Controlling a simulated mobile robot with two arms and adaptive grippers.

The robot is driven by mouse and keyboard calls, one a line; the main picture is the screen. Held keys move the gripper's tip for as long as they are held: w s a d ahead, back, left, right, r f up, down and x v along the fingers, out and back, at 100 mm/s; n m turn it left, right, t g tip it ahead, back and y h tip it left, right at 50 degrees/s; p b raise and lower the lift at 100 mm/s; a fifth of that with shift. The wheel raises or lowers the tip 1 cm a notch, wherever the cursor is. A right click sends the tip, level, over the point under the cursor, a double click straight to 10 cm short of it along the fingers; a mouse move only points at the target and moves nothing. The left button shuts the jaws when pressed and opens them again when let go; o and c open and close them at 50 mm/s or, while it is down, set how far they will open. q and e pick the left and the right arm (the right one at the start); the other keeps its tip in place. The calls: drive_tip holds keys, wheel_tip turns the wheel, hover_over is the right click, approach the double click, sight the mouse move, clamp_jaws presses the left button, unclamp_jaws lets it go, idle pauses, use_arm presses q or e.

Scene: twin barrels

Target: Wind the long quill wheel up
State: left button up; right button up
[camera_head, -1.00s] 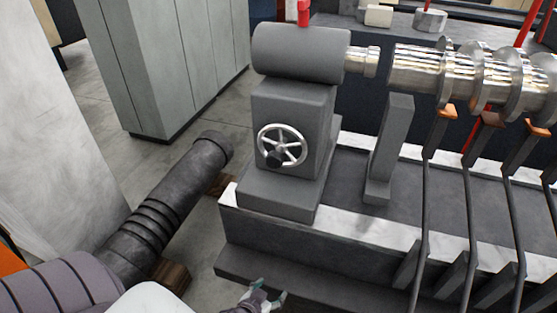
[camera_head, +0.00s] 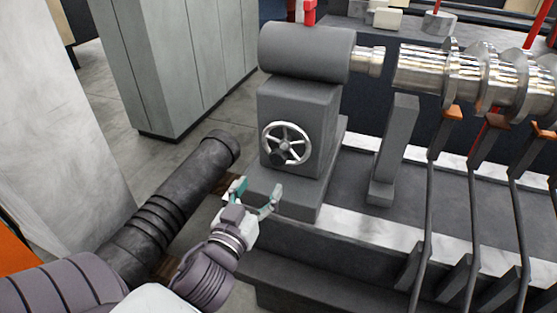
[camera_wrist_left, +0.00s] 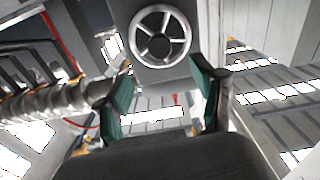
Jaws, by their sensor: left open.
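A silver spoked handwheel (camera_head: 286,144) with a dark knob (camera_head: 278,158) sits on the front of the grey headstock (camera_head: 300,108). My left gripper (camera_head: 256,190) is below and a little left of the wheel, apart from it, with its teal-padded fingers spread and empty. In the left wrist view the wheel (camera_wrist_left: 160,36) lies beyond the open fingers (camera_wrist_left: 163,97), above the gap between them. The knob cannot be made out in the wrist view. My right gripper is not in view.
A dark ribbed cylinder (camera_head: 180,205) lies on the floor left of the machine. A shiny metal shaft (camera_head: 470,75) and several upright rods are at the right. Grey cabinets (camera_head: 175,60) stand behind left. The machine's base ledge (camera_head: 310,265) is below the gripper.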

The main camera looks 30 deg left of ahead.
sight(277, 160)
use_arm(q)
drive_tip(key=p+x, duration=0.2)
drive_tip(key=x, duration=1)
drive_tip(key=shift+d, duration=0.1)
drive_tip(key=c, duration=1.2)
drive_tip(key=shift+o, duration=0.2)
